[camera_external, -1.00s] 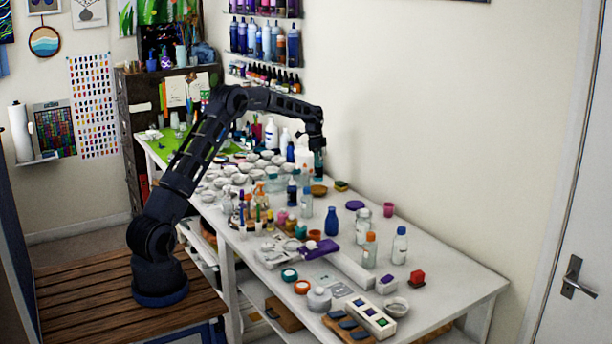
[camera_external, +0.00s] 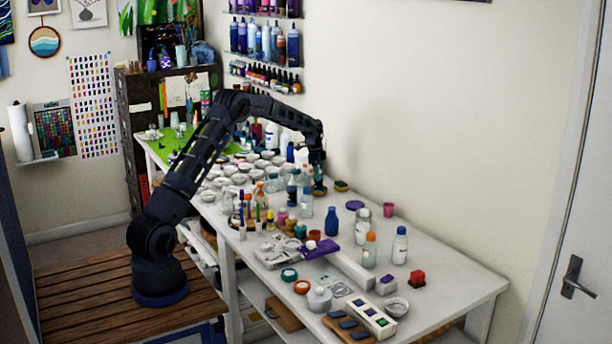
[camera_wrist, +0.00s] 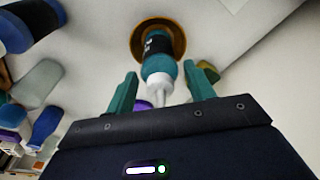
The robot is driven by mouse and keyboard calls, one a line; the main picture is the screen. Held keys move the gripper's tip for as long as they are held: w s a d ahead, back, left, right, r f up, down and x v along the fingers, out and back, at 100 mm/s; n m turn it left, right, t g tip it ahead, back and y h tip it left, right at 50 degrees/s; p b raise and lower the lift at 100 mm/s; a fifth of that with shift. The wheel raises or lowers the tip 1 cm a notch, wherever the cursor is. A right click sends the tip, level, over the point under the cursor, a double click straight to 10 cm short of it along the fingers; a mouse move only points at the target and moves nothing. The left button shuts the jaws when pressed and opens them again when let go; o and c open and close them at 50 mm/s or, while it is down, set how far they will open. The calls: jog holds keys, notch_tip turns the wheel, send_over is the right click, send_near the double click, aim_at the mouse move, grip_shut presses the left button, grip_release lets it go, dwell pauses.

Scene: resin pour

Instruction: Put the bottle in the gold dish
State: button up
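The bottle (camera_wrist: 160,60) is teal with a black band and a white nozzle. In the wrist view it stands over the gold dish (camera_wrist: 178,37), its base within the rim and its nozzle towards me. My gripper (camera_wrist: 159,69) has its two teal fingers on either side of the bottle, with narrow gaps visible between fingers and bottle. In the external view my gripper (camera_external: 318,177) is low over the gold dish (camera_external: 320,191) near the wall side of the table; the bottle is small and hard to tell from the fingers there.
A yellow and dark sponge-like block (camera_external: 341,186) lies just right of the dish. Clear and blue bottles (camera_external: 306,205) stand close in front, and many white cups (camera_external: 240,178) to the left. A dark blue bottle (camera_external: 331,221) stands farther right.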

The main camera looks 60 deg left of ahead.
jog(key=shift+o, duration=0.6)
notch_tip(320, 180, up, 12)
jog(key=s+a, duration=0.1)
jog(key=shift+s+r, duration=0.15)
jog(key=s+d+r+n+t+y, duration=0.1)
jog(key=s+d+r+n, duration=0.1)
jog(key=s+d+r, duration=0.9)
jog(key=s+d+r+n, duration=0.2)
jog(key=s+d+r, duration=0.5)
jog(key=s+d, duration=0.45)
jog(key=s+d+n+t, duration=0.1)
jog(key=s+d, duration=0.2)
jog(key=s, duration=0.7)
jog(key=s+d+n, duration=0.2)
jog(key=s+d, duration=0.1)
jog(key=s, duration=0.7)
jog(key=s+d+f+n, duration=0.1)
jog(key=s+f, duration=0.3)
jog(key=s, duration=0.4)
jog(key=s+d+f+n+t, duration=0.1)
jog(key=s+d+f, duration=0.1)
jog(key=s, duration=0.6)
jog(key=shift+s+f, duration=0.15)
jog(key=shift+f, duration=0.75)
